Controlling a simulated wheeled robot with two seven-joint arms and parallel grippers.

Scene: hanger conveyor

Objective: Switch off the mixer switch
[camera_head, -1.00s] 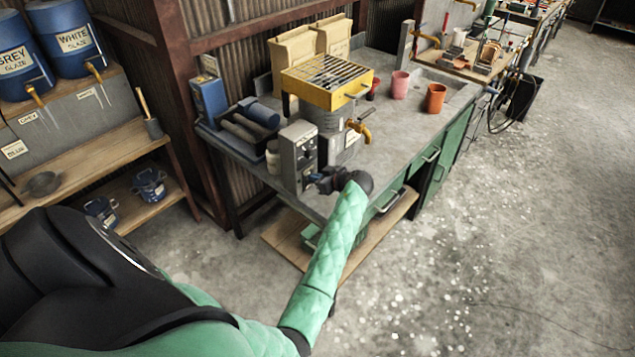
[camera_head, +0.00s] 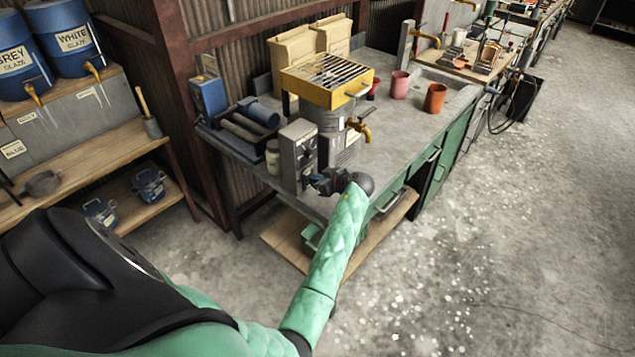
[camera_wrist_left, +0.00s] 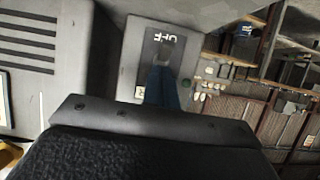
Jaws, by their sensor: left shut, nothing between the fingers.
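The mixer (camera_head: 322,118) is a grey drum with a yellow slatted top and a brass tap, on the grey bench. A grey upright switch box (camera_head: 298,155) stands beside it at the near edge of the bench. In the left wrist view the box's panel (camera_wrist_left: 130,68) carries an upside-down OFF label (camera_wrist_left: 168,37). A small dark knob-like part lies just below the label, partly hidden. Contact with the switch cannot be told. My right gripper is not in view.
Pink and orange cups (camera_head: 435,98) stand on the bench (camera_head: 400,120) to the right. A dark tray with rollers (camera_head: 243,130) lies left of the box. Glaze barrels (camera_head: 65,38) stand on a wooden shelf at left. The floor at right is open.

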